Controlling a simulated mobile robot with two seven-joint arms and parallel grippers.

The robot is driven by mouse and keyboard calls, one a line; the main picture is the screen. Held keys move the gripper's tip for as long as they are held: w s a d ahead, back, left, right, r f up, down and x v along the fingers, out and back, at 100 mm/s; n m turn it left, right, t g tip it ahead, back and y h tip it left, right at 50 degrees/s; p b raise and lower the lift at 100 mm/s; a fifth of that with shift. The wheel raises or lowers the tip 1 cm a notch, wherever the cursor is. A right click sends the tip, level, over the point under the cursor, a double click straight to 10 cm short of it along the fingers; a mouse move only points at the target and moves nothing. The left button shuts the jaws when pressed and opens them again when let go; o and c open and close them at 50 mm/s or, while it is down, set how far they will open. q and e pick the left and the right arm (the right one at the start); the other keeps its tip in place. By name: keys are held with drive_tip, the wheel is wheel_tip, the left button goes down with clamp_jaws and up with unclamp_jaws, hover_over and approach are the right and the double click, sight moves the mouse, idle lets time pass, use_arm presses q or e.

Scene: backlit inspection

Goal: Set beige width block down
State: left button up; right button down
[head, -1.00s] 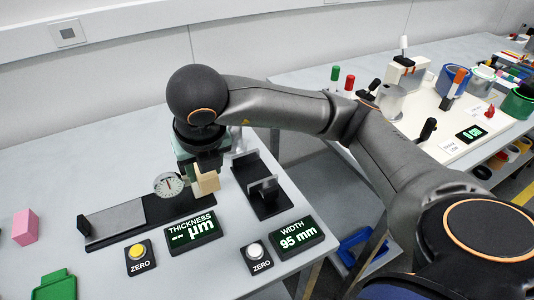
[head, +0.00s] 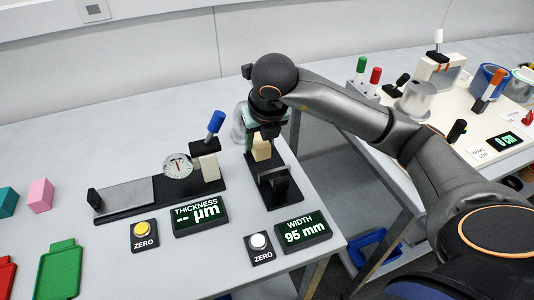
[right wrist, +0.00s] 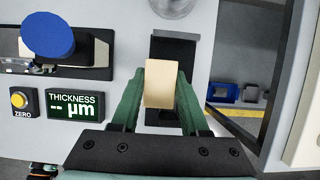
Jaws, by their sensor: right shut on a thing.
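The beige width block (head: 261,148) is held upright in my right gripper (head: 264,135), over the black width gauge (head: 283,190). In the right wrist view the beige block (right wrist: 160,84) sits between the green fingers of the right gripper (right wrist: 160,95), with the dark gauge base (right wrist: 173,50) behind it. I cannot tell whether the block touches the gauge. The width display (head: 303,232) reads 95 mm. My left gripper is not in view.
The thickness gauge (head: 155,192) with its dial and blue-topped lever (head: 215,124) stands to the left. Its display (head: 200,216) and yellow zero button (head: 144,230) are in front. Pink (head: 41,195) and teal blocks (head: 7,202) and a green tray (head: 60,270) lie farther left.

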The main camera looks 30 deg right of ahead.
sight(267, 165)
drive_tip(key=d+f, duration=0.1)
drive_tip(key=w+d+f, duration=0.1)
drive_tip(key=f, duration=0.1)
drive_tip(key=shift+w+d+f, duration=0.1)
drive_tip(key=shift+d+f, duration=0.15)
drive_tip(key=shift+d, duration=0.05)
drive_tip(key=shift+d+f, duration=0.2)
drive_tip(key=shift+f, duration=1)
drive_tip(key=shift+w+f, duration=0.15)
drive_tip(key=shift+f, duration=0.4)
drive_tip(key=shift+f, duration=0.25)
drive_tip(key=shift+c, duration=2.1)
unclamp_jaws()
drive_tip(key=shift+r, duration=0.1)
